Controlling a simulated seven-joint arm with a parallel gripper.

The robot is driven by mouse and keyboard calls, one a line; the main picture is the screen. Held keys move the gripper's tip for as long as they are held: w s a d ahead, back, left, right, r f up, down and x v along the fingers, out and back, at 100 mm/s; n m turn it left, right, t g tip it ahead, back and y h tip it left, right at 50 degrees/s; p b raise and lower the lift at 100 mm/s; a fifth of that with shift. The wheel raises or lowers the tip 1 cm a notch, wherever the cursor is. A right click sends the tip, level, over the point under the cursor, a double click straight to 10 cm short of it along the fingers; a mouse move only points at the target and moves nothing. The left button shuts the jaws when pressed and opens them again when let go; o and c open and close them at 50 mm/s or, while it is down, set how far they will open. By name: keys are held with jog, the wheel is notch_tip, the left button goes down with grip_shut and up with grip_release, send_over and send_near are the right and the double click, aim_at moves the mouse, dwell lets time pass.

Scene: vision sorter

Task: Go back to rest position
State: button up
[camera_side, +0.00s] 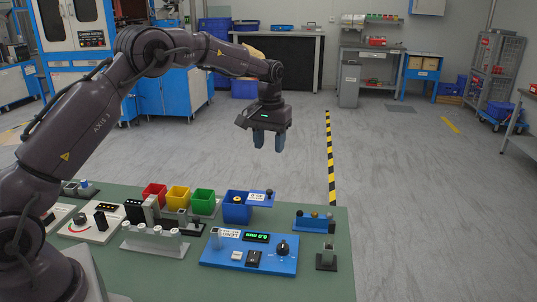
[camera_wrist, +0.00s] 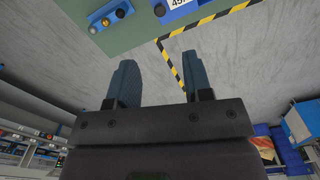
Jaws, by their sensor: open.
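My gripper (camera_side: 268,141) hangs with its two blue fingers pointing down, high above the far edge of the green table (camera_side: 325,288). In the wrist view my gripper (camera_wrist: 160,82) shows its two fingers spread apart with nothing between them. The gripper is open and empty, and it touches nothing. My arm reaches from the lower left of the side view, up and across to the right.
On the table stand red (camera_side: 154,194), yellow (camera_side: 178,199), green (camera_side: 203,201) and blue (camera_side: 236,209) bins. A blue control panel (camera_side: 250,256) lies in front, and a blue rack (camera_side: 314,222) stands right. The air around the gripper is clear.

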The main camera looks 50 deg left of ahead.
jog(key=s+d+r+m+t, duration=0.2)
jog(key=s+d+r, duration=0.2)
jog(key=s, duration=0.6)
jog(key=s+d+r+m+t, duration=0.1)
jog(key=s+d+r, duration=0.3)
jog(key=s, duration=0.7)
jog(key=s+d+r+m+t, duration=0.2)
jog(key=s+d+r+m, duration=0.1)
jog(key=s, duration=0.7)
jog(key=shift+s+d+r+t, duration=0.3)
jog(key=shift+s+d+r, duration=0.1)
jog(key=shift+d+r, duration=0.45)
jog(key=shift+a, duration=0.1)
jog(key=shift+c, duration=0.4)
